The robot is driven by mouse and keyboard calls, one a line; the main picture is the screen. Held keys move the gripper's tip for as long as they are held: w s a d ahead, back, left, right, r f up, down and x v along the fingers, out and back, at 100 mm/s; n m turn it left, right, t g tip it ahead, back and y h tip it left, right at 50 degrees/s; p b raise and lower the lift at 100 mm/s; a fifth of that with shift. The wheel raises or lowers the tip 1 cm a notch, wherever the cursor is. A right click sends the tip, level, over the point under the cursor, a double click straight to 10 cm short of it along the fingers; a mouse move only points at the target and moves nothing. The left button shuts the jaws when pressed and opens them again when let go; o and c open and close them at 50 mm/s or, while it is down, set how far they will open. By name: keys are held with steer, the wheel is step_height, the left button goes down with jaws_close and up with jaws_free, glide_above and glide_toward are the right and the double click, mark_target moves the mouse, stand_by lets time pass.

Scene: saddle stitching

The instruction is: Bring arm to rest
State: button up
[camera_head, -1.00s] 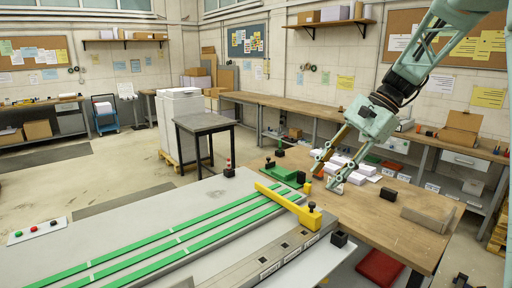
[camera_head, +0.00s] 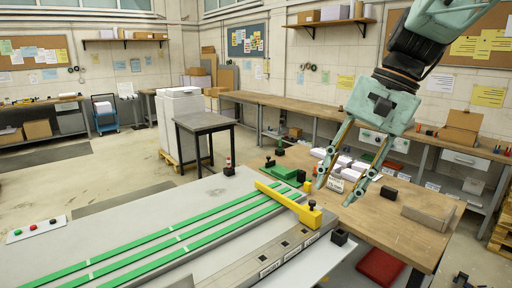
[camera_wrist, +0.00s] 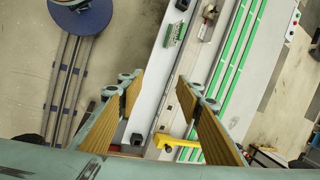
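My gripper (camera_head: 337,190) hangs from the arm at the right of the head view, fingers pointing down and spread wide apart. It is open and nothing shows between the fingers. It hovers in front of the wooden table, to the right of the yellow bar. In the wrist view, the open gripper (camera_wrist: 158,92) frames the machine bed from above, with its yellow-padded fingers well apart.
The stitching machine's grey bed (camera_head: 150,215) has green strips and a yellow bar (camera_head: 288,203). White paper stacks (camera_head: 345,168) and a grey block (camera_head: 428,216) lie on the wooden table (camera_head: 385,235). A blue round base (camera_wrist: 82,15) shows in the wrist view.

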steer(key=s+d+f+n+t+h, duration=0.1)
steer(key=s+f+n+h, duration=0.1)
steer(key=s, duration=1.1)
steer(key=s+d+f+n+t+h+b, duration=0.1)
steer(key=s+n, duration=0.4)
steer(key=s, duration=0.9)
steer(key=shift+s+d+f+t+h+b, duration=0.25)
steer(key=shift+f+t+h, duration=0.25)
steer(key=shift+f+t, duration=0.35)
steer(key=shift+f, duration=0.25)
stand_by(1.5)
step_height(320, 180, down, 8)
steer(key=b, duration=0.8)
steer(key=shift+f, duration=0.1)
stand_by(0.3)
step_height(320, 180, down, 5)
steer(key=b, duration=0.5)
stand_by(0.4)
